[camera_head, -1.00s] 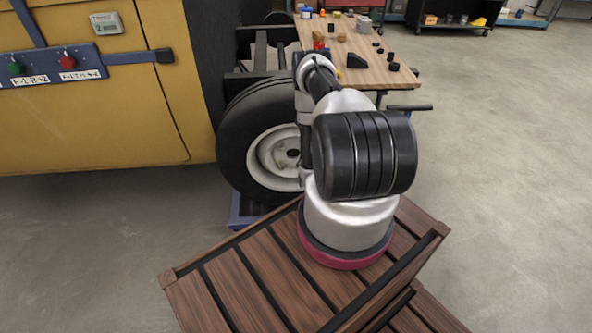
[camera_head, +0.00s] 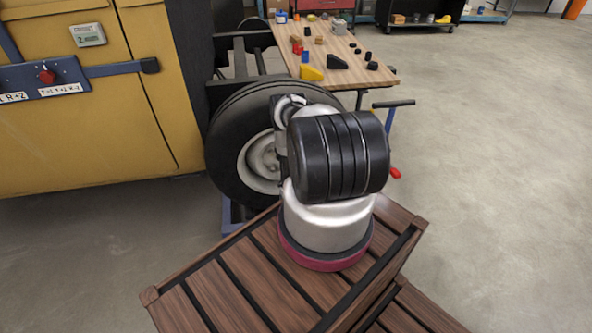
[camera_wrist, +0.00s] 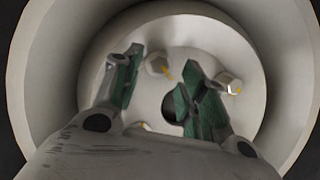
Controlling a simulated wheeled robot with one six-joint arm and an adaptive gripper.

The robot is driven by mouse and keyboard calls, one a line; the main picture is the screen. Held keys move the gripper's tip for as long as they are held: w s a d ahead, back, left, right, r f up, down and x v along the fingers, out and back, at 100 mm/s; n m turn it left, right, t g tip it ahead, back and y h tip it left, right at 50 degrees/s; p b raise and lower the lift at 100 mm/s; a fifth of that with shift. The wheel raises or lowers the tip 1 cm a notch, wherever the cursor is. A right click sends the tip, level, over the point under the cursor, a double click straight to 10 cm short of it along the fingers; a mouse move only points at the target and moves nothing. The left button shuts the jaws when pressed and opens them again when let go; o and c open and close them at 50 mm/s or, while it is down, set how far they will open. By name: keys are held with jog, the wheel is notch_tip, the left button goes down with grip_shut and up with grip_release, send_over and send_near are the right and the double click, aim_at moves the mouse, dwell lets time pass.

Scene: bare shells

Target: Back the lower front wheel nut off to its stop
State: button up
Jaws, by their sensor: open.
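The front wheel (camera_head: 232,160) has a black tyre and a pale rim, left of my arm in the head view. In the wrist view the rim (camera_wrist: 60,60) surrounds a hub plate with a dark centre hole (camera_wrist: 171,106). A hex nut (camera_wrist: 157,66) shows between my fingers, further off on the plate. A second nut (camera_wrist: 229,84) is right of the right finger, and part of a third nut (camera_wrist: 145,126) shows low behind my gripper. I cannot tell which is the lower front one. My gripper (camera_wrist: 164,62) is open and empty, facing the hub; my arm hides it in the head view.
A wooden slatted platform (camera_head: 215,292) lies under my arm's base. A wooden bench (camera_head: 345,65) with small parts stands behind the wheel. A yellow cabinet (camera_head: 90,140) with a button panel is at left. Open floor (camera_head: 480,160) lies to the right.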

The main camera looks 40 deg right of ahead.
jog(key=x, duration=0.2)
jog(key=shift+w+d+f, duration=0.15)
jog(key=shift+w, duration=0.05)
grip_shut()
jog(key=shift+n, duration=0.3)
jog(key=n+h, duration=0.1)
jog(key=n, duration=0.1)
jog(key=n+g+h, duration=0.1)
jog(key=n+h, duration=0.2)
jog(key=n, duration=0.1)
jog(key=shift+w+a+f+n+g+h, duration=0.2)
jog(key=shift+a+n+g+h, duration=0.1)
jog(key=shift+n+g+h, duration=0.1)
dwell(0.3)
dwell(0.3)
